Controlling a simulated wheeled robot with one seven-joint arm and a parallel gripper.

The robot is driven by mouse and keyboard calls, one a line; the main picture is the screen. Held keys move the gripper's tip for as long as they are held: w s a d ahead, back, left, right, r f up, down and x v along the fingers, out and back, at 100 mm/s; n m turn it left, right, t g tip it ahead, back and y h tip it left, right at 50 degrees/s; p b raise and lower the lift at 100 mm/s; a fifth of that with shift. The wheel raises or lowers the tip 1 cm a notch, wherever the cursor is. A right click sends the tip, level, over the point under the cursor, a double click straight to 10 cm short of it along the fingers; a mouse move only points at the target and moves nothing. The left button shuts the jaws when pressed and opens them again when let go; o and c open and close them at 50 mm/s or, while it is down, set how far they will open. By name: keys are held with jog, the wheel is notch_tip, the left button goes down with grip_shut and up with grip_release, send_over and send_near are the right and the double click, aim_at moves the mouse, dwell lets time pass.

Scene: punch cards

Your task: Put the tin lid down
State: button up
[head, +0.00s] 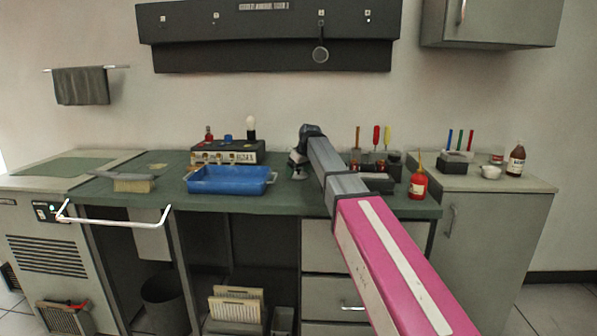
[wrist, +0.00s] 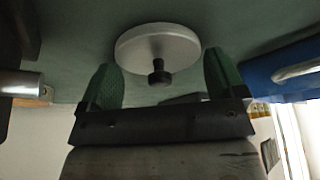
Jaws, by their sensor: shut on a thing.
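The tin lid (wrist: 140,48) is a pale round disc with a dark knob, seen in the wrist view between the two green fingertips. My arm hides part of this area.
The blue tray (head: 228,187) is close on the left and also shows in the wrist view (wrist: 285,65). A control box (head: 228,152) stands behind it. A dark holder (head: 374,182) and a red bottle (head: 418,183) stand to the right. A brush (head: 133,183) lies far left.

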jog(key=shift+f, duration=0.1)
jog(key=o, duration=0.6)
jog(key=v, duration=1.2)
jog(key=shift+a, duration=0.1)
